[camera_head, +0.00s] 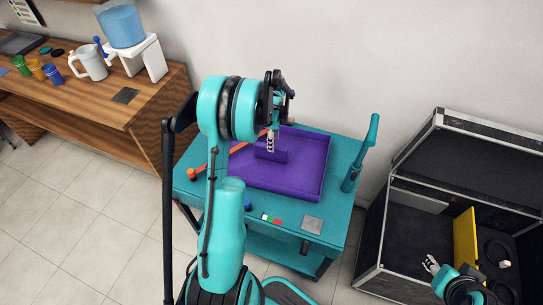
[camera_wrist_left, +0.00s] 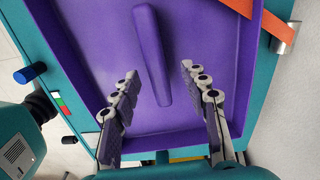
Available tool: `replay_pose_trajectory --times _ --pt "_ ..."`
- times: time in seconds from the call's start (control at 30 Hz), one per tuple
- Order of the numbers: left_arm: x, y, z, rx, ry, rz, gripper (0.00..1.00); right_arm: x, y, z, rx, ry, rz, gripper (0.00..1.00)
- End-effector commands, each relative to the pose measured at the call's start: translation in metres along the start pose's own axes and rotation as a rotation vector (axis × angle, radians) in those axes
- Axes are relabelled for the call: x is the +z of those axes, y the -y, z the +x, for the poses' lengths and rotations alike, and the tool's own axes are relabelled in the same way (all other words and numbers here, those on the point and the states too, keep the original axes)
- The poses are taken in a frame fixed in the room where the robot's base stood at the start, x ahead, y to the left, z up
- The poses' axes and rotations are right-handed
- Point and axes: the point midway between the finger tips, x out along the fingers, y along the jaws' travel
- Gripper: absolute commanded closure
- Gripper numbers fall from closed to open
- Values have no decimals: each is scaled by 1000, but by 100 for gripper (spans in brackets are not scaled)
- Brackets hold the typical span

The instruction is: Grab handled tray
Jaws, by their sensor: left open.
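The purple handled tray (camera_head: 299,183) lies on the teal cart, with a purple bar handle (camera_head: 271,155) across its middle. My left gripper (camera_head: 270,142) is above the tray, close to the handle. In the left wrist view the left gripper (camera_wrist_left: 158,72) is open and empty, one finger on each side of the handle (camera_wrist_left: 153,50). I cannot tell how far the fingertips are above the handle. The tray floor (camera_wrist_left: 105,50) shows around it. My left arm hides the tray's left part in the head view. My right gripper (camera_head: 431,265) is at the lower right, by the black case.
The teal cart (camera_head: 335,222) has an upright teal post (camera_head: 365,150) at its right. An orange bar (camera_head: 200,168) lies along its left side. An open black case (camera_head: 375,240) stands at right. A wooden bench (camera_head: 150,105) with mugs and a blue-tank machine (camera_head: 122,25) is at left.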

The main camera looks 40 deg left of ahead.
Motion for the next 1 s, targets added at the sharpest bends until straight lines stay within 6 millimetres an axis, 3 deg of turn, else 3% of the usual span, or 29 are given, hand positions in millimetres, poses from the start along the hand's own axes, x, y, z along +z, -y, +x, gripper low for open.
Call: replay_pose_trajectory --times 0.53,0.77,0.8,0.97,1.0 --pt "6 -5 70 -1 0 1 55 20 0 29 0 0 0 60" --pt "6 -5 72 -1 0 1 55 20 0 28 0 0 0 60" --pt "6 -5 72 -1 0 1 58 20 0 28 0 0 0 60" --pt "6 -5 72 -1 0 0 100 20 0 28 0 0 0 60" --pt "6 -5 72 -1 0 0 100 20 0 28 0 0 0 60"
